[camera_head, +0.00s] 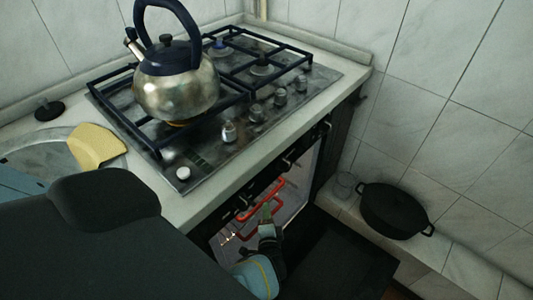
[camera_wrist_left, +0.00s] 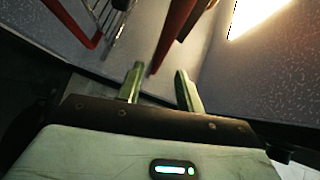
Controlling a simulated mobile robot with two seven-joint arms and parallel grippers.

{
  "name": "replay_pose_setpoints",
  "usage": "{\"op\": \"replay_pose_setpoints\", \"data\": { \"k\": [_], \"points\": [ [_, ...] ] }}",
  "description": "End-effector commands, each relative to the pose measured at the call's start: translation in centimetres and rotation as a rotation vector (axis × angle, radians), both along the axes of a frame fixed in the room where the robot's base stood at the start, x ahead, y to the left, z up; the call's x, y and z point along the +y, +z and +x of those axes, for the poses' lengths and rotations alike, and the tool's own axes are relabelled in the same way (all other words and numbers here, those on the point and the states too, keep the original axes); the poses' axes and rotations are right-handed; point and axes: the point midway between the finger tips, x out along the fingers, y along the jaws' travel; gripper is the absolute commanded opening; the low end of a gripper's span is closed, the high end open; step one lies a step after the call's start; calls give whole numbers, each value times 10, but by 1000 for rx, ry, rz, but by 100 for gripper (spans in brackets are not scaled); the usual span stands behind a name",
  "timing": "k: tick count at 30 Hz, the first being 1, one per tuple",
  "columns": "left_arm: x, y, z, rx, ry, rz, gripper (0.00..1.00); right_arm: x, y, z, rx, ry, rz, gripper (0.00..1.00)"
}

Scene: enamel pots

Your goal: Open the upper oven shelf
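The oven (camera_head: 292,190) under the hob stands open, its dark door (camera_head: 340,262) folded down. Inside are an upper oven shelf with a red front bar (camera_head: 262,198) and a lower red bar (camera_head: 232,246). My left gripper (camera_head: 267,212) is at the oven mouth, close to the upper red bar. In the left wrist view its fingers (camera_wrist_left: 158,86) are apart with nothing between them. A red bar (camera_wrist_left: 174,36) lies just beyond the fingertips; contact cannot be told. Another red bar (camera_wrist_left: 72,24) with wire rack is at the left there. My right gripper is not in view.
A metal kettle (camera_head: 177,88) stands on the gas hob (camera_head: 205,153) above the oven. A bright lamp (camera_wrist_left: 252,14) shows inside the oven.

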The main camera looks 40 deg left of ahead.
Motion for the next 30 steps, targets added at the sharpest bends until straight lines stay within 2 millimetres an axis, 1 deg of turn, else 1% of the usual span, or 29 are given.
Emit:
{"op": "replay_pose_setpoints", "data": {
  "k": [1, 5, 12, 18, 25, 30],
  "points": [
    [6, -3, 5, 1, 1, 2, 36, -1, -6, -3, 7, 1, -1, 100],
    [19, -7, 20, 1, 1, 1, 36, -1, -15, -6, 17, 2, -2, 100],
    [38, -11, 43, 1, -1, 0, 36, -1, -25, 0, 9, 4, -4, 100],
    [43, -11, 51, 1, -1, -1, 36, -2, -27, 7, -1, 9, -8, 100],
    [43, -10, 51, 0, -1, -1, 36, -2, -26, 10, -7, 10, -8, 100],
    [43, -10, 51, 0, -1, -1, 14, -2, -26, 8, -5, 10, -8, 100]
  ]
}}
